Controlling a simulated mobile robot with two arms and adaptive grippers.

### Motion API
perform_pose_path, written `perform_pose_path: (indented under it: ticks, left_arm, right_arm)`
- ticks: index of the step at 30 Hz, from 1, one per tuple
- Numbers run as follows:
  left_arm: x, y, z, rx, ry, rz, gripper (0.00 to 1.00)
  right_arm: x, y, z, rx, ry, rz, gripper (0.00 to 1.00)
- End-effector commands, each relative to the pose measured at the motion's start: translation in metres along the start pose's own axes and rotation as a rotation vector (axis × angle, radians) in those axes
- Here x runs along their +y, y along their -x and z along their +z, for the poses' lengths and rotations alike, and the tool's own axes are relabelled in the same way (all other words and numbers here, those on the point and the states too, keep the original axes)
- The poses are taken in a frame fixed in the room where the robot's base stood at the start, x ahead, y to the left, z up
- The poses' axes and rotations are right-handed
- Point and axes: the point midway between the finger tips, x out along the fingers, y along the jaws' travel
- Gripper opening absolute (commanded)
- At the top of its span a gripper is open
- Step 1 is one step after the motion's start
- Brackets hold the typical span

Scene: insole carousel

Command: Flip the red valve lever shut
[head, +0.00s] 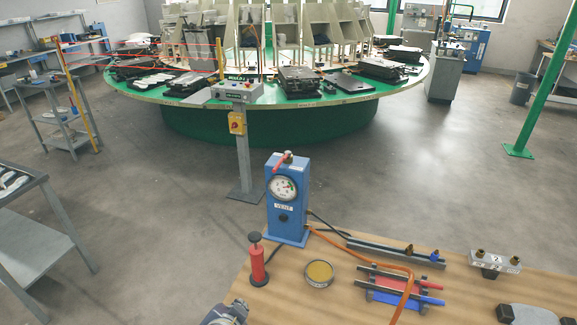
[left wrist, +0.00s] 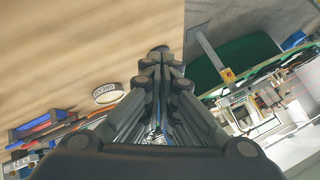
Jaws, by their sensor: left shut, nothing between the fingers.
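The red valve lever (head: 281,162) sits on top of a blue upright box (head: 286,208) with a round gauge (head: 284,188) on its front. The lever slants down to the left from a metal fitting at the top. My left gripper (head: 238,305) shows only in part at the bottom edge of the head view, well below and left of the lever and apart from it. In the left wrist view its dark fingers (left wrist: 160,55) are closed together and empty. I cannot make out the lever in the left wrist view. My right gripper is not in view.
A red hand pump (head: 258,265) stands on the wooden bench (head: 330,305) beside the box. A round tin (head: 319,273), an orange hose (head: 398,268) and red and blue tools (head: 400,287) lie to the right. A green carousel (head: 270,125) stands behind.

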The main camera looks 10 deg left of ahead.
Motion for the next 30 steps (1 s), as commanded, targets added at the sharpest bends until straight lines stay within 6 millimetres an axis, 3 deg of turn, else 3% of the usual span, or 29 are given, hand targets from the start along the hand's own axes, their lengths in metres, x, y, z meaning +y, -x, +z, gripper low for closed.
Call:
perform_pose_path:
  ticks: [7, 12, 15, 20, 30]
  left_arm:
    - [-0.031, -0.005, -0.134, 0.236, -0.301, -0.238, 0.00]
    - [-0.045, 0.019, -0.235, 0.389, -0.550, -0.457, 0.00]
    - [-0.047, 0.033, -0.271, 0.440, -0.645, -0.546, 0.00]
    - [-0.047, 0.044, -0.293, 0.471, -0.710, -0.609, 0.00]
    - [-0.047, 0.045, -0.294, 0.472, -0.712, -0.611, 0.00]
  right_arm:
    - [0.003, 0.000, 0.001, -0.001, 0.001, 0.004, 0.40]
    - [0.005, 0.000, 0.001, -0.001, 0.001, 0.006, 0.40]
    - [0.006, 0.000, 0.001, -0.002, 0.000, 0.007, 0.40]
    - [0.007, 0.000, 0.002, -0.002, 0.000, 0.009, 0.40]
    - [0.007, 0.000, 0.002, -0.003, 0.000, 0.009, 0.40]
